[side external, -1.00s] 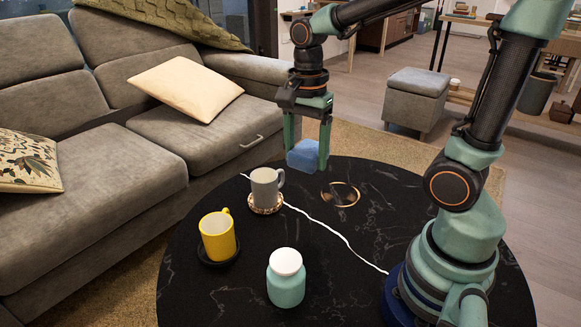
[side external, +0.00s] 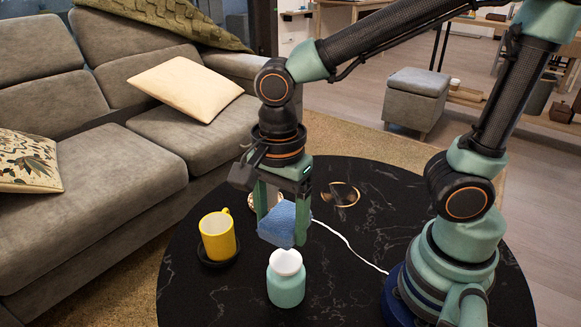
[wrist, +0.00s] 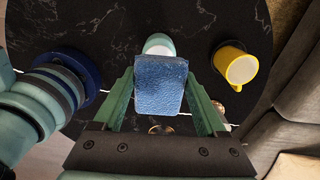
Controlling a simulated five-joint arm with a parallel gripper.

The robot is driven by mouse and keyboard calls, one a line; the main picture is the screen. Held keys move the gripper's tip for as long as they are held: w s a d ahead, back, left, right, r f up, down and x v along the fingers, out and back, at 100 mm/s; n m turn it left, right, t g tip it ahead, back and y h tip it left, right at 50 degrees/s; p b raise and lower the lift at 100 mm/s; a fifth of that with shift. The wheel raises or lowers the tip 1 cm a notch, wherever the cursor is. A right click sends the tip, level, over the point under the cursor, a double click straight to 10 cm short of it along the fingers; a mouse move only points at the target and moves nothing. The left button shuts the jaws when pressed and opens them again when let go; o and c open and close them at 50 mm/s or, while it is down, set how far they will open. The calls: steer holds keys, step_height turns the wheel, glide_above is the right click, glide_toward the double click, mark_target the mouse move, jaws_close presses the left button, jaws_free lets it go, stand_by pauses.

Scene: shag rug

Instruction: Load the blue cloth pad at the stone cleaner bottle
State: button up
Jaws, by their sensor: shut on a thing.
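The blue cloth pad (side external: 278,222) is held between the fingers of my gripper (side external: 283,232), above the round black table. The pad also shows in the wrist view (wrist: 161,84) between both green fingers (wrist: 162,100). The stone cleaner bottle, teal with a white top (side external: 286,284), stands upright on the table just below and in front of the pad in the side view. In the wrist view the bottle (wrist: 159,42) is partly hidden behind the pad. A gap between pad and bottle cannot be judged surely.
A yellow mug (side external: 218,236) stands on a dark coaster (side external: 219,260) to the left of the bottle. A copper-coloured ring (side external: 340,194) is set in the black marble tabletop (side external: 345,290). A grey sofa (side external: 100,185) is beyond.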

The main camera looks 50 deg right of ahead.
mark_target(282, 264)
steer(key=shift+s+f, duration=0.1)
steer(key=shift+f, duration=2.9)
steer(key=shift+f, duration=0.6)
steer(key=shift+a+r, duration=0.1)
steer(key=shift+r, duration=3.45)
steer(key=shift+w+d+n, duration=0.55)
steer(key=shift+w+n, duration=0.1)
steer(key=shift+n, duration=0.15)
steer(key=w+d+n, duration=0.8)
steer(key=d+n, duration=0.4)
steer(key=n, duration=0.3)
steer(key=shift+d+r+n, duration=0.3)
steer(key=shift+r, duration=0.15)
